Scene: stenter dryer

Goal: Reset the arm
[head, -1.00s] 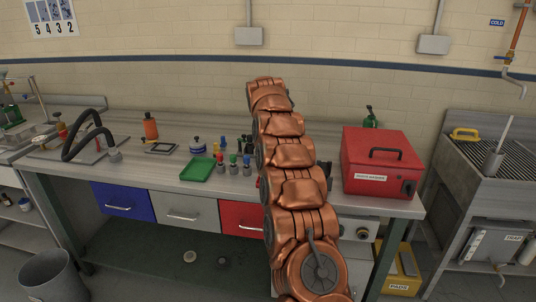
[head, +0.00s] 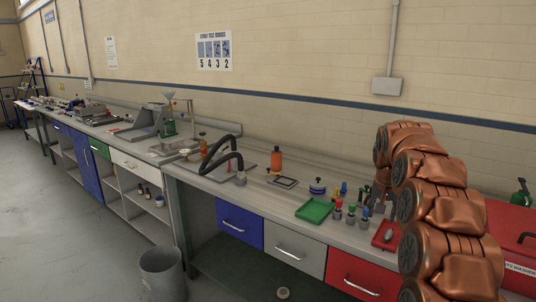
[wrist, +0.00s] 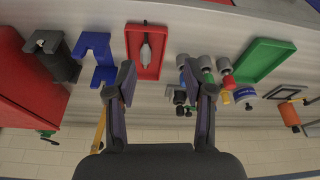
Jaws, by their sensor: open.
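My copper-coloured arm rises at the right of the head view, and my gripper is mostly hidden behind it there. In the wrist view my gripper (wrist: 158,84) is open, with its two dark fingers apart and nothing between them. It is over the bench. A small red tray (wrist: 134,68) with a grey bulb-like object (wrist: 146,50) in it lies beyond the left fingertip. The tray also shows in the head view (head: 378,240), just left of my arm.
Several coloured-cap bottles (head: 351,214) and a green tray (head: 313,210) stand on the bench left of my arm. A red box (head: 511,232) is close on the right, partly hidden. A blue bracket (wrist: 94,54) is near the left finger. Floor at left is open.

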